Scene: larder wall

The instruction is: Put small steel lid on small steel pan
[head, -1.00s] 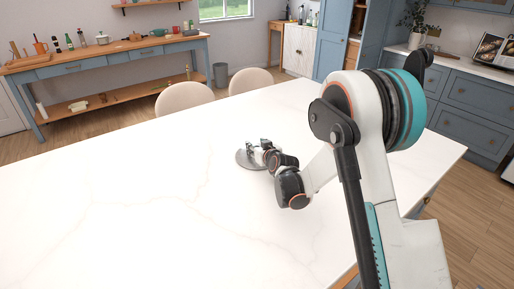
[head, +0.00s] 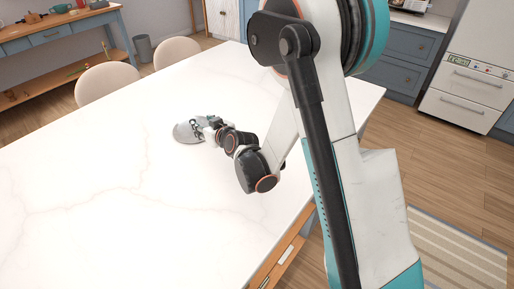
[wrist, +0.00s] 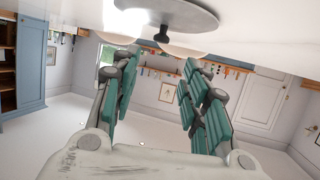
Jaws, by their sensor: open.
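The steel lid (head: 186,132) lies flat on the white table in the head view, at the tip of my gripper (head: 207,127). In the wrist view, which looks upside down, the lid (wrist: 185,12) is a grey disc at the top edge, partly cut off. Its dark knob (wrist: 160,34) stands up from the table. My gripper (wrist: 160,65) is open, its teal fingers wide apart and empty. The knob appears ahead of the gap between the fingertips; I see no contact. I cannot make out the small steel pan in these frames.
The white marble table (head: 90,185) is otherwise bare. Two pale chairs (head: 107,88) stand at its far side. A blue sideboard (head: 48,38) with kitchenware is at the back left. A white oven (head: 462,95) stands at the right.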

